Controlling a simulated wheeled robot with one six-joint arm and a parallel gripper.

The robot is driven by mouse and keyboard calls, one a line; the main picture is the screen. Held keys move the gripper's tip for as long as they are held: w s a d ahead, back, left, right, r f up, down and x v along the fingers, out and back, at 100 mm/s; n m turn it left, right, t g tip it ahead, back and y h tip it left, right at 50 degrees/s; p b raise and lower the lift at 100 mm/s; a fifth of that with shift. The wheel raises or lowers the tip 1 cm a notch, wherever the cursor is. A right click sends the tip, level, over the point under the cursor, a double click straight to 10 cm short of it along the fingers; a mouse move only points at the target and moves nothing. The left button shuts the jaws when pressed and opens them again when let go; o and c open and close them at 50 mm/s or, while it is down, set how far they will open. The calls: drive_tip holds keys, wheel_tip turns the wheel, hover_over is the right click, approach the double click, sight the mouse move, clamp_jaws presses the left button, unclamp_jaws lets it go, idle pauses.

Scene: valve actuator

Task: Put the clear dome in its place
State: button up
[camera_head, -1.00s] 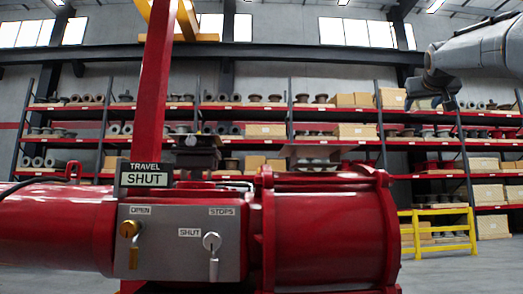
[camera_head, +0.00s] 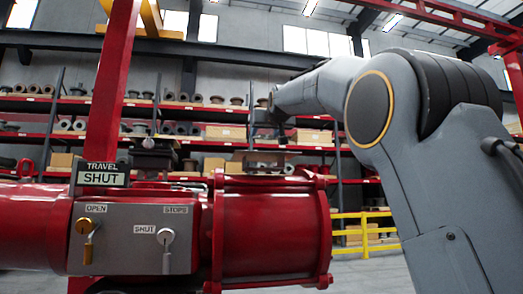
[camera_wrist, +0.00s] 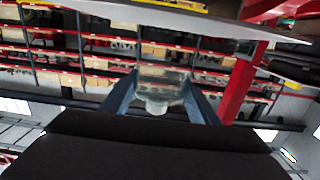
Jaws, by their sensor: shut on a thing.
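The clear dome (camera_wrist: 158,88) shows in the wrist view as a see-through block with a paler round end, between the two grey fingers of my gripper (camera_wrist: 160,98). The fingers are shut on it. In the head view my gripper (camera_head: 277,115) is a small dark shape in front of the shelves, above the right part of the red actuator (camera_head: 272,232); the dome cannot be made out there. The dome's place cannot be identified for certain.
A red post (camera_head: 112,85) rises behind the sign. A dark block (camera_head: 151,155) and a pale flat plate (camera_head: 268,156) show above the actuator. A yellow rail (camera_head: 362,236) stands at right, with loaded shelves behind. My arm fills the right side.

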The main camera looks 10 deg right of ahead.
drive_tip(key=shift+f, duration=2.45)
drive_tip(key=shift+f, duration=0.15)
drive_tip(key=o, duration=1)
drive_tip(key=shift+o, duration=0.2)
drive_tip(key=shift+s+r, duration=0.1)
drive_tip(key=shift+r, duration=0.1)
drive_tip(key=s+b, duration=0.3)
drive_tip(key=s, duration=0.9)
drive_tip(key=shift+r, duration=0.2)
